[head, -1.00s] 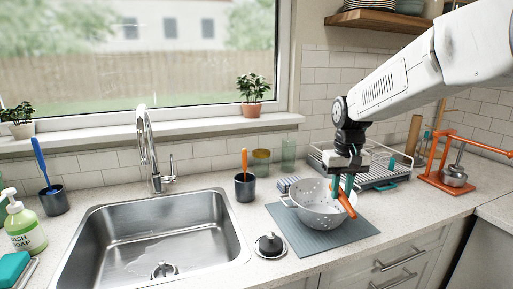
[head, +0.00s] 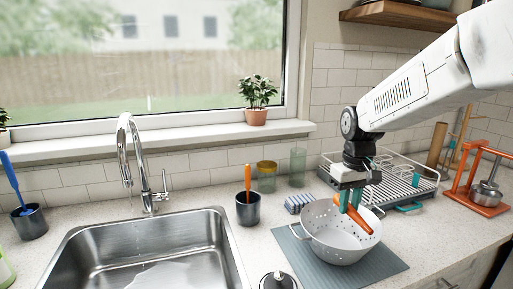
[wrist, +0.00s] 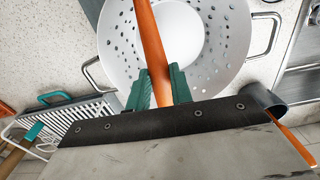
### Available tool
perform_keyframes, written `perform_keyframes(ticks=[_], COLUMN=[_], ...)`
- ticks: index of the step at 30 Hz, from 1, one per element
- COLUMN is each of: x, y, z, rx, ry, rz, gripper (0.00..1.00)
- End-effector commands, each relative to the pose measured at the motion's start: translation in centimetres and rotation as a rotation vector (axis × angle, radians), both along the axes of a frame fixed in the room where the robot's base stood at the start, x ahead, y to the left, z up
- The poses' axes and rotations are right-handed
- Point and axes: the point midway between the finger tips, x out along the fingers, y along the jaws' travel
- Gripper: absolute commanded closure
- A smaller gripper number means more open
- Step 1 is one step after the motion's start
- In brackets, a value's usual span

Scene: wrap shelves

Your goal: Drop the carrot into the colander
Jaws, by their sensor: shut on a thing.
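The carrot (head: 354,217) is a long orange stick held between the teal fingertips of my gripper (head: 350,198). The white perforated colander (head: 322,243) stands on a grey-blue mat to the right of the sink. In the head view the carrot is over the colander's bowl. In the wrist view the carrot (wrist: 147,38) crosses above the white bowl (wrist: 205,30), with my gripper (wrist: 160,90) shut around its lower part. The carrot's far end is cut off by the top edge of the wrist view.
The grey-blue mat (head: 378,272) lies under the colander. The steel sink (head: 150,262) and tap (head: 137,165) are to the left. A dark cup (head: 248,208) with an orange handle, a dish rack (head: 405,182) and an orange stand (head: 478,183) are around it.

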Motion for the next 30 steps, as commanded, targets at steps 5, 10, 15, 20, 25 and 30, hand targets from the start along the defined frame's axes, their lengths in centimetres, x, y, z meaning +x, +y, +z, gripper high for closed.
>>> perform_keyframes(ticks=[5,10,15,20,25,30], x=[0.0,0.0,0.0,0.0,0.0,0.1], y=[0.2,0.3,0.3,0.3,0.3,0.3], z=[-1.3,-1.6,-1.6,-1.6,-1.6,-0.5], rx=[0.0,0.0,0.0,0.0,0.0,0.0], ry=[0.0,-0.001,-0.001,-0.001,-0.001,-0.004], rz=[0.002,0.003,0.004,0.004,0.004,0.004], gripper=[1.0,1.0,1.0,0.53,0.53,0.53])
